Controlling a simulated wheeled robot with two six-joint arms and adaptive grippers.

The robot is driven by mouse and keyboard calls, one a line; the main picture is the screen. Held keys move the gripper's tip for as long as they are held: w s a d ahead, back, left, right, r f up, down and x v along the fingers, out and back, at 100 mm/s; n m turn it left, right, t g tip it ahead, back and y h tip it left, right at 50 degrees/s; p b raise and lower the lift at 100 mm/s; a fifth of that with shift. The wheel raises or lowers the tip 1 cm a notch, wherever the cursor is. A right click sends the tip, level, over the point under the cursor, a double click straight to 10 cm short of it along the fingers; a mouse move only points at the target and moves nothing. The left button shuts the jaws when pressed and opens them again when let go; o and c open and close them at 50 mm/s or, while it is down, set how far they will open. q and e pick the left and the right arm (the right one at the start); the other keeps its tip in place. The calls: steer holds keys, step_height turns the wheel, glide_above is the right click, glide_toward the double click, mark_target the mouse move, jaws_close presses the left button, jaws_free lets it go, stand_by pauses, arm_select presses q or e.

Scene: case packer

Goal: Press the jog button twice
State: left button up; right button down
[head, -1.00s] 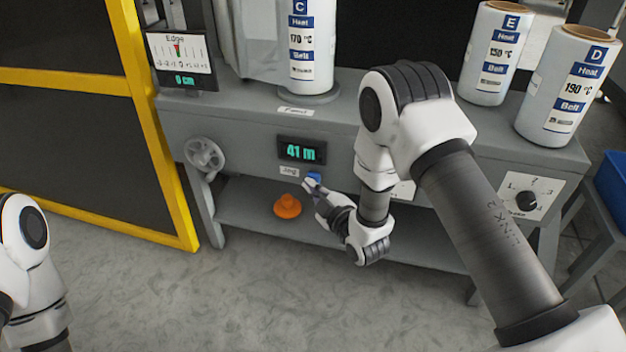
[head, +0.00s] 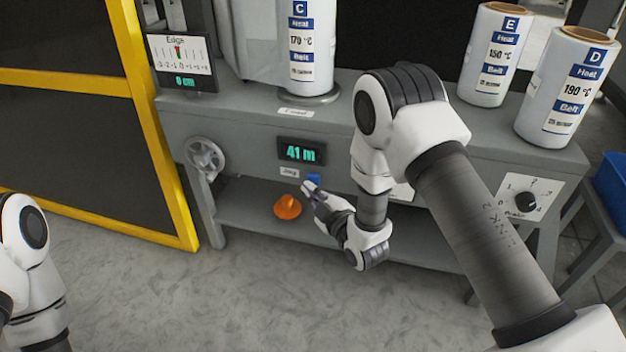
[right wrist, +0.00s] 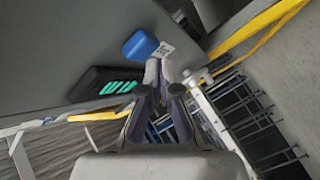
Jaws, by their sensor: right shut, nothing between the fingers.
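The blue jog button (head: 314,179) sits on the front of the grey machine, beside a small jog label (head: 289,172). In the right wrist view the blue button (right wrist: 140,46) lies just beyond my fingertips. My right gripper (head: 308,187) is shut and empty, its tips close to the button at its lower left. A small gap seems to show between them; I cannot tell for sure whether they touch. The display (head: 301,151) above the button reads 41 m. My left arm shows at the left edge, but its gripper is out of view.
An orange knob-like object (head: 287,206) is below the button. A handwheel (head: 205,155) is at the left and a rotary dial (head: 526,202) at the right. Labelled rolls C (head: 312,45), E (head: 491,55) and D (head: 567,88) stand on top. A yellow-framed panel (head: 175,190) borders the left.

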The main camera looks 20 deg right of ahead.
steer(key=shift+s+a, duration=0.1)
steer(key=shift+s, duration=0.1)
steer(key=s+a, duration=0.1)
steer(key=s, duration=0.1)
steer(key=s+a+p, duration=0.1)
steer(key=s, duration=0.1)
steer(key=shift+a, duration=0.4)
stand_by(0.7)
